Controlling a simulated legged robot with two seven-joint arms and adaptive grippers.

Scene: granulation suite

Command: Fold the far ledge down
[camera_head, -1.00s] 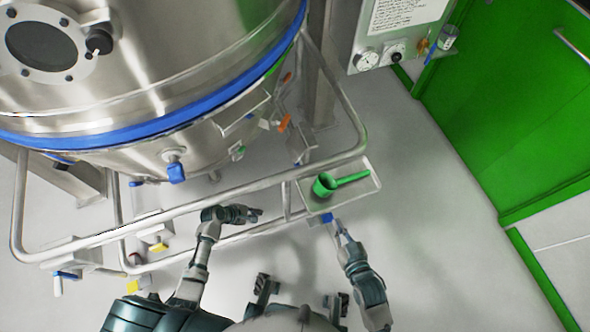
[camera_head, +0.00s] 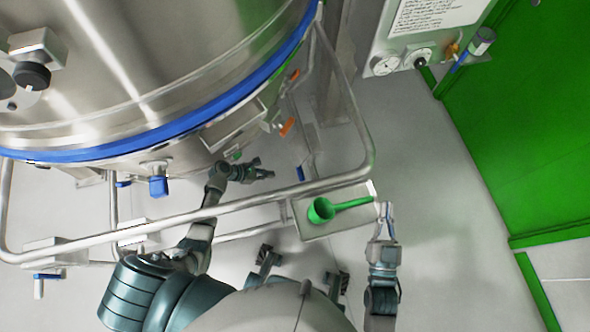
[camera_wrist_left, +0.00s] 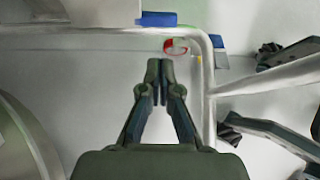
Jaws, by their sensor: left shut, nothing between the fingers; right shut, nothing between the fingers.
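A small grey ledge (camera_head: 352,221) with a green scoop (camera_head: 321,210) on it sits at the right front of the tubular rail in the head view. A second flat metal plate (camera_head: 232,128) juts from the vessel's lower side, behind the rail; I cannot tell which is the far ledge. My left gripper (camera_head: 268,173) is shut and empty, beyond the rail and below that plate. It also shows shut in the left wrist view (camera_wrist_left: 160,68). My right gripper (camera_head: 387,212) is shut and empty beside the scoop ledge's right end; contact is unclear.
The steel vessel (camera_head: 150,65) fills the upper left. The tubular rail (camera_head: 240,203) runs around it, close to my left forearm. A gauge panel (camera_head: 425,40) and a green door (camera_head: 530,130) are on the right. Clear floor (camera_head: 450,235) lies right of the ledge.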

